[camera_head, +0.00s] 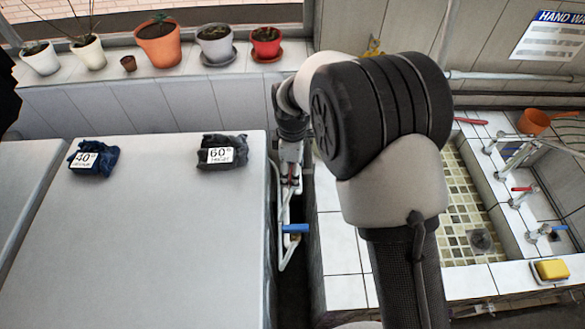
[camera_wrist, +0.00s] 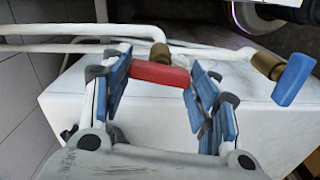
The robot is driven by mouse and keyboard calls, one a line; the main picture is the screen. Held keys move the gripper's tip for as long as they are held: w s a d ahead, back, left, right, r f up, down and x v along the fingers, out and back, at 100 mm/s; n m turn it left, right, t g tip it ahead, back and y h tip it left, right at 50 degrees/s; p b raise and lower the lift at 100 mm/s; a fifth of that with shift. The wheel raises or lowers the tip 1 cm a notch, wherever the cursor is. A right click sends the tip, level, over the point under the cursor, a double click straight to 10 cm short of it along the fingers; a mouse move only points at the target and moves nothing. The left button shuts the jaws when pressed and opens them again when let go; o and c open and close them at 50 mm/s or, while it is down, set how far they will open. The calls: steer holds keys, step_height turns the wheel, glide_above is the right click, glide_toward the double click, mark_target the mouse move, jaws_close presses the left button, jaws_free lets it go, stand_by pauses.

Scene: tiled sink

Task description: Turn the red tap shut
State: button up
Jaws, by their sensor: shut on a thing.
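The red tap (camera_wrist: 160,76) is a short red lever on a brass valve with a white pipe, in the wrist view. It lies crosswise between the blue-padded fingers of my gripper (camera_wrist: 160,95), which is shut on it with a finger pad at each end. In the head view my gripper (camera_head: 290,180) is down in the narrow gap right of the white worktop. There the gripper and arm mostly hide the red tap. A blue tap (camera_head: 295,228) on the same pipework is nearer the camera; it also shows at the right of the wrist view (camera_wrist: 294,80).
The white worktop (camera_head: 140,240) bears two dark cloth bundles with labels. Potted plants (camera_head: 158,43) line the ledge behind. Right of my arm is a tiled sink (camera_head: 465,215) with several taps, an orange pan (camera_head: 535,121) and a yellow sponge (camera_head: 552,270). The gap around the pipes is tight.

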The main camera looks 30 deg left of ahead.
steer(key=m, duration=0.4)
steer(key=shift+m, duration=0.3)
steer(key=m, duration=0.3)
steer(key=shift+m, duration=0.3)
steer(key=m, duration=0.4)
steer(key=shift+p, duration=0.3)
steer(key=shift+m, duration=1.8)
steer(key=o, duration=1.1)
steer(key=shift+c, duration=0.2)
step_height(320, 180, up, 12)
